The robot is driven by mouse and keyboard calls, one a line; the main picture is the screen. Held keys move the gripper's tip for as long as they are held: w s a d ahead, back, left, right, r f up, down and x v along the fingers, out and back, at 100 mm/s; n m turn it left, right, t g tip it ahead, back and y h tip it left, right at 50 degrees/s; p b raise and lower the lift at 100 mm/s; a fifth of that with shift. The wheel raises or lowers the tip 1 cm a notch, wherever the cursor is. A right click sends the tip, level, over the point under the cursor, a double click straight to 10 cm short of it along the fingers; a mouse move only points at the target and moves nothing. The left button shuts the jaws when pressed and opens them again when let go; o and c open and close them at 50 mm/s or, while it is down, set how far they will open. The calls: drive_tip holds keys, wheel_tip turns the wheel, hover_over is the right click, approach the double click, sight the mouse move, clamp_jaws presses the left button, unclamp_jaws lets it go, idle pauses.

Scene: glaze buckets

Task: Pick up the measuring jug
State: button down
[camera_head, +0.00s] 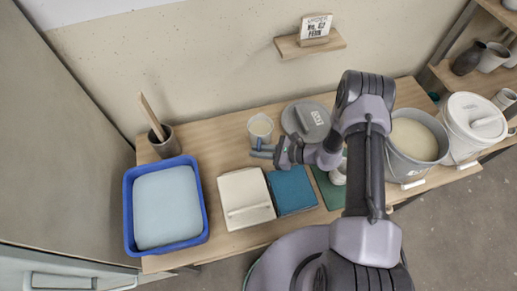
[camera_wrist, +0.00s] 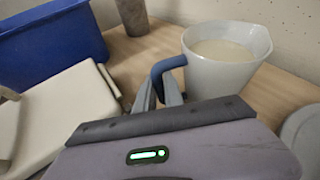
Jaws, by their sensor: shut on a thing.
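The measuring jug (camera_wrist: 228,72) is a pale cup with a spout and a blue handle, holding cream liquid. In the head view the jug (camera_head: 260,127) stands on the wooden table near the wall. My gripper (camera_wrist: 167,92) is shut on the blue handle in the wrist view. In the head view my gripper (camera_head: 262,150) reaches the jug from the front right. The jug looks upright. I cannot tell whether its base touches the table.
A blue tub (camera_head: 203,224) stands at left, with a brown pot (camera_head: 167,147) behind it. A cream slab (camera_head: 243,197), a teal tile (camera_head: 291,190) and a grey lid (camera_head: 307,121) lie near my gripper. A bucket of glaze (camera_head: 415,139) and a lidded white bucket (camera_head: 471,130) stand at right.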

sight(259, 147)
drive_tip(key=shift+r+p, duration=0.6)
drive_tip(key=shift+r, duration=0.85)
drive_tip(key=shift+s+d+r, duration=0.1)
drive_tip(key=s+d+p, duration=0.1)
drive_tip(key=s+d, duration=0.2)
drive_tip(key=s, duration=0.1)
drive_tip(key=s+d+r+p, duration=0.1)
drive_tip(key=s+d, duration=0.2)
drive_tip(key=s, duration=0.1)
drive_tip(key=s+d+p, duration=0.1)
drive_tip(key=s+d, duration=0.2)
drive_tip(key=s, duration=0.1)
drive_tip(key=shift+s+r+p, duration=0.15)
drive_tip(key=shift+s+p, duration=0.15)
drive_tip(key=shift+s, duration=0.1)
